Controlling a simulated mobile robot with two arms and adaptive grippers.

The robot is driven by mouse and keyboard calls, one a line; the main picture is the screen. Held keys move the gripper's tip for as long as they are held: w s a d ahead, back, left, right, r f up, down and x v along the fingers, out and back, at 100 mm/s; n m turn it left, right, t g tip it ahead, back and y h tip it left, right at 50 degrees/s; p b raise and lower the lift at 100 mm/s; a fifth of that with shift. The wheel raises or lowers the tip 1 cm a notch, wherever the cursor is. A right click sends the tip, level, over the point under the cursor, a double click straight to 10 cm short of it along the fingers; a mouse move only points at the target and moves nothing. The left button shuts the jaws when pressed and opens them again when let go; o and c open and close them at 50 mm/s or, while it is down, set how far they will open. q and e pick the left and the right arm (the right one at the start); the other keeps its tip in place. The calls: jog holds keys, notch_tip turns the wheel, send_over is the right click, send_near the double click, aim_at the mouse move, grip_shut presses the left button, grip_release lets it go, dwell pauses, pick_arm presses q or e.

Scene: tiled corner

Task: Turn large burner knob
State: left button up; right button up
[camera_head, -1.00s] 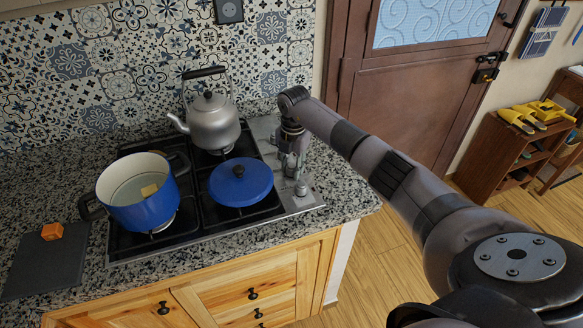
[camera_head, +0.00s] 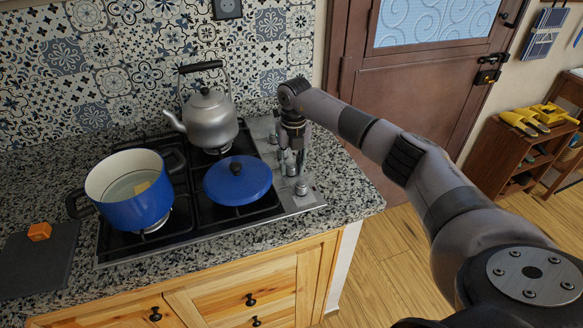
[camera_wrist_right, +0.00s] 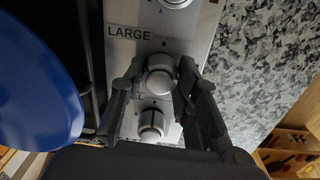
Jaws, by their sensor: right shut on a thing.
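The stove's control strip (camera_head: 305,200) runs along the right side of the cooktop and carries several metal knobs. My right gripper (camera_head: 291,160) reaches down onto it. In the right wrist view, my right gripper (camera_wrist_right: 160,74) has its two dark fingers on either side of a round silver knob (camera_wrist_right: 160,82), shut on it. A printed "LARGE" label (camera_wrist_right: 128,32) is just above this knob in that view. Another knob (camera_wrist_right: 150,124) is below it, beside a label mostly hidden by a finger. A third knob (camera_wrist_right: 176,2) is cut off at the top. My left gripper is not in view.
A blue lid (camera_head: 237,181) lies on the cooktop left of my right gripper. A silver kettle (camera_head: 210,120) stands behind it. A blue pot (camera_head: 140,208) stands on the left. An orange cube (camera_head: 39,231) is on a dark board (camera_head: 40,265).

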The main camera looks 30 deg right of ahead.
aim_at(293, 163)
jog(key=shift+r+n, duration=0.1)
jog(key=shift+n, duration=0.3)
jog(key=o, duration=1.2)
jog(key=shift+c, duration=0.2)
notch_tip(293, 163, up, 12)
jog(key=shift+d, duration=0.25)
